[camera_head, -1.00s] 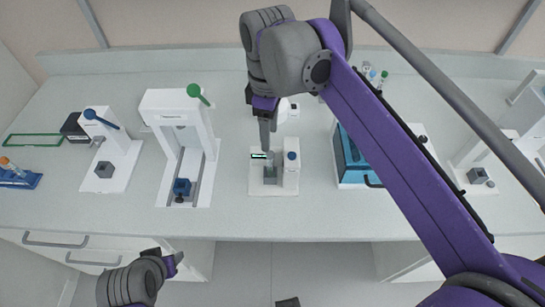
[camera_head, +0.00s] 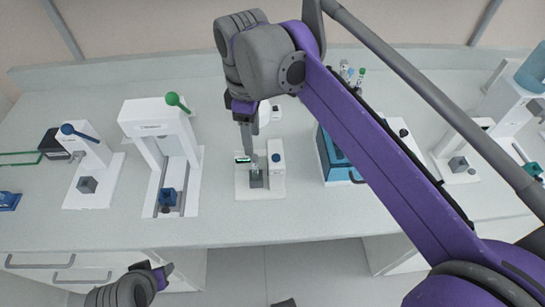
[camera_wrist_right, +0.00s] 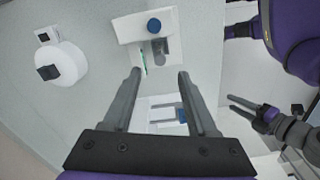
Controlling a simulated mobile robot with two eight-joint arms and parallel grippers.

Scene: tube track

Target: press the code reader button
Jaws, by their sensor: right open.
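The code reader (camera_head: 243,190) is a white device on the bench with a small green-lit screen (camera_head: 243,160) and a round blue button (camera_head: 277,157) on its right post. In the right wrist view the reader (camera_wrist_right: 129,29) is near the top, with the blue button (camera_wrist_right: 154,26) beyond the fingers. My right gripper (camera_head: 250,150) hangs by the reader, left of the button in the head view. Its fingers (camera_wrist_right: 158,76) are apart with nothing between them. My left gripper (camera_head: 165,272) is low in front of the bench, its fingers apart in the wrist view (camera_wrist_right: 231,102).
A white press with a green lever (camera_head: 152,115) and a device with a blue lever (camera_head: 95,165) stand left of the reader. A blue box (camera_head: 332,160) stands to its right, behind my right arm. The front strip of the bench (camera_head: 240,222) is clear.

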